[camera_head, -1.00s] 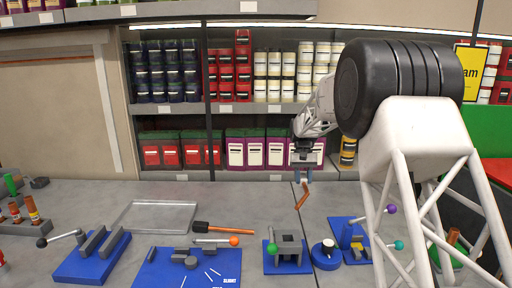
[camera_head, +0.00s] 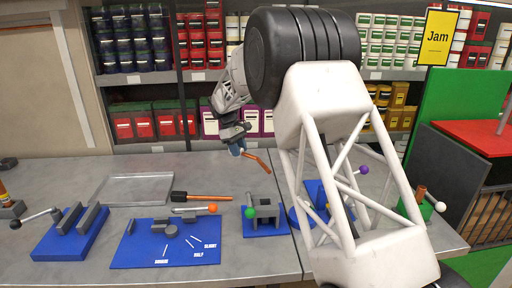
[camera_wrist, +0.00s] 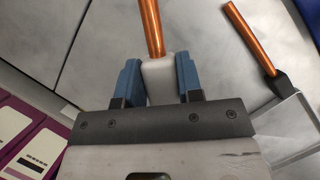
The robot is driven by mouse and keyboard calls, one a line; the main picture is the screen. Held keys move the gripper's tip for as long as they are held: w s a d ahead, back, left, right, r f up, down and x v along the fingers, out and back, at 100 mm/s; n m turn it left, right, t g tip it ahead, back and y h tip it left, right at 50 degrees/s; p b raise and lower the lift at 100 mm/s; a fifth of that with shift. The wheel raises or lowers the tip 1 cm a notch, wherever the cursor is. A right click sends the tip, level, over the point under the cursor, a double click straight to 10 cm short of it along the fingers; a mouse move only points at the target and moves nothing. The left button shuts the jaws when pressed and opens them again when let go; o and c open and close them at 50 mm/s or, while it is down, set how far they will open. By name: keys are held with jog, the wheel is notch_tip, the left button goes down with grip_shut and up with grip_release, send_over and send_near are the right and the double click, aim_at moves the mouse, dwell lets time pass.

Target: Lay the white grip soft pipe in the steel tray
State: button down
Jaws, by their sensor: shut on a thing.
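The white grip soft pipe is a copper-coloured rod (camera_wrist: 151,28) with a white block-like grip (camera_wrist: 158,78). My gripper (camera_wrist: 158,80) is shut on the white grip, with one blue finger on each side. In the head view my gripper (camera_head: 237,147) holds the pipe (camera_head: 257,162) near the table's back edge, with the copper end tilted down to the right. The white grip is hard to make out there. The clear, shallow steel tray (camera_head: 128,204) lies to the left of my gripper and looks empty. Its corner shows in the wrist view (camera_wrist: 284,118).
A black-handled copper pipe (camera_head: 210,197) lies right of the tray. Blue fixtures stand in front: a clamp block (camera_head: 65,240), a marked plate (camera_head: 130,250) with an orange-knobbed lever, and a green-knobbed block (camera_head: 265,225). Shelves of tubs stand behind the table.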

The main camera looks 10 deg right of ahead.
jog(key=s+a+f+n+t, duration=0.1)
jog(key=a+n+t, duration=0.2)
jog(key=a+n, duration=0.6)
jog(key=a+f+n+t, duration=0.2)
jog(key=a+n, duration=0.2)
jog(key=a, duration=0.9)
jog(key=n+t+y, duration=0.3)
jog(key=n, duration=1)
send_over(131, 195)
jog(key=s, duration=0.2)
jog(key=shift+w+d+f, duration=0.1)
jog(key=shift+w+f, duration=0.1)
jog(key=shift+f, duration=0.25)
jog(key=shift+f, duration=0.2)
jog(key=shift+f, duration=3.2)
jog(key=shift+f, duration=0.6)
jog(key=c, duration=0.7)
grip_release()
jog(key=shift+r, duration=0.1)
